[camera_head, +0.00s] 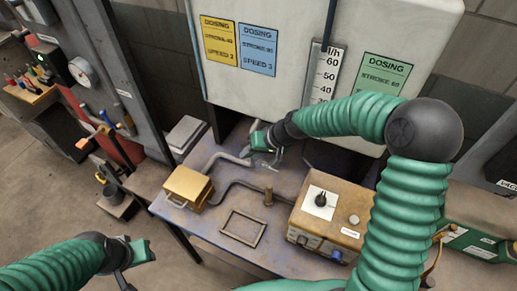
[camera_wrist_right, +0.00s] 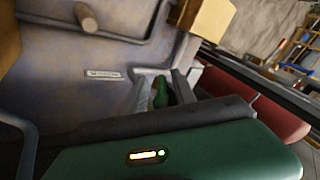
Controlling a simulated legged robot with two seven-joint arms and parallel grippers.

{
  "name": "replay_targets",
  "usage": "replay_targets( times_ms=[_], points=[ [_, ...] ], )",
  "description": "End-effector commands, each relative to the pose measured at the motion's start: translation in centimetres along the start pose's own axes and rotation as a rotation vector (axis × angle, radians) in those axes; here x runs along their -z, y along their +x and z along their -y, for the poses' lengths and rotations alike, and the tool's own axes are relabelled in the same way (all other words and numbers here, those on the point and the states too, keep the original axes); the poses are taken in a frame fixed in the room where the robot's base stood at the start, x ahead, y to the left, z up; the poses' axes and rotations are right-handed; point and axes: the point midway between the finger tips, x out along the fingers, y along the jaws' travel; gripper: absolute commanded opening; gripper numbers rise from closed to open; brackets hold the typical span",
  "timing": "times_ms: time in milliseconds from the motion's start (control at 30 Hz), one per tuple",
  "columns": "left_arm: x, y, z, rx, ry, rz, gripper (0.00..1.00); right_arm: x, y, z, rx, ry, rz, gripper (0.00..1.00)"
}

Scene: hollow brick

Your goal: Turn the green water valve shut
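A small green piece (camera_wrist_right: 160,92), which looks like the valve handle, shows in the right wrist view between the two grey fingers of my right gripper (camera_wrist_right: 164,84). The fingers stand apart with the green piece in the gap; I cannot tell whether they touch it. In the head view my right gripper (camera_head: 268,163) is low over the back of the bench, by the grey pipe, and hides most of the valve area. My left gripper (camera_head: 130,256) is at the lower left, away from the bench; its finger opening is not clear.
The bench (camera_head: 205,222) carries a yellow box (camera_head: 187,187), a bent pipe (camera_head: 228,158), an empty frame (camera_head: 243,228) and a control box with a black knob (camera_head: 320,200). A white tank (camera_head: 290,85) with dosing cards stands behind. A tool rack (camera_head: 115,120) is at the left.

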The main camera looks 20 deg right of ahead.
Motion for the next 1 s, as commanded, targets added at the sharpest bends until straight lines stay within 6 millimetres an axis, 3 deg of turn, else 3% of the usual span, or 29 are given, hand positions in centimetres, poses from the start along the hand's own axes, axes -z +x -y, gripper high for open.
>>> replay_targets(
  times_ms=[167, 400, 600, 733, 1000],
  points=[
    [0.0, 0.1, 0.0, 0.000, 0.000, 0.000, 0.36, 0.2, -3.7, -0.2, -0.005, 0.000, -0.008, 0.33],
    [0.0, 0.1, 0.0, 0.000, 0.000, 0.000, 0.36, 0.1, -10.9, -0.2, -0.006, 0.001, -0.007, 0.33],
    [0.0, 0.0, 0.0, 0.000, 0.000, 0.000, 0.36, 0.1, -15.1, -0.2, -0.004, 0.000, -0.003, 0.33],
    [0.0, 0.0, 0.0, 0.000, 0.000, 0.000, 0.36, 0.0, -16.2, -0.2, -0.001, 0.000, 0.000, 0.33],
    [0.0, 0.0, 0.0, 0.000, 0.000, 0.000, 0.36, 0.0, -16.4, -0.1, 0.000, 0.001, 0.001, 0.30]
  ],
)
